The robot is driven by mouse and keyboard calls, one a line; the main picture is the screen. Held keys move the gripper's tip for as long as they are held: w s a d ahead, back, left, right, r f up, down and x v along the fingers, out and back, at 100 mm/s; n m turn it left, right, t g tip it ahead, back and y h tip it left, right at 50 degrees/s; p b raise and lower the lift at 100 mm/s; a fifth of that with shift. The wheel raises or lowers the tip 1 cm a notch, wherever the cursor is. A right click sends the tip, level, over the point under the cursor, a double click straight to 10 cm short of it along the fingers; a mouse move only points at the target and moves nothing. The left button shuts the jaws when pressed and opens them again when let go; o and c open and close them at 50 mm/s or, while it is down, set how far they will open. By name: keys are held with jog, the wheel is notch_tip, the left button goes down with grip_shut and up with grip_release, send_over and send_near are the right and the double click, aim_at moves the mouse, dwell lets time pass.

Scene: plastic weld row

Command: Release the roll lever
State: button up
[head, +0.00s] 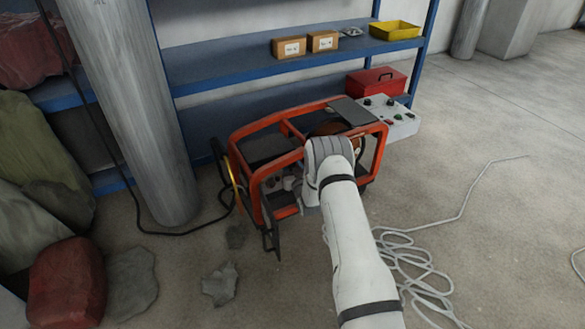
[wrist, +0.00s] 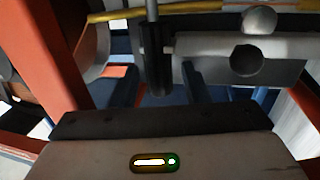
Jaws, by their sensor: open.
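In the wrist view a lever with a black grip (wrist: 156,62) and a thin grey rod hangs upright in the upper middle; I take it for the roll lever. My gripper (wrist: 159,78) is open, with dark fingers left and right of the grip. Touching cannot be told. In the head view my wrist is at the near side of the orange-framed machine (head: 283,128). My fingers and the lever are hidden there.
Orange frame bars stand close on both sides in the wrist view. A grey metal part (wrist: 240,58) with a round knob lies right of the lever. A control box (head: 388,117) and red toolbox (head: 375,82) are behind. Loose white cable (head: 415,265) lies on the floor.

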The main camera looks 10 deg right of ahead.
grip_shut()
dwell(0.4)
jog(key=shift+a, duration=0.1)
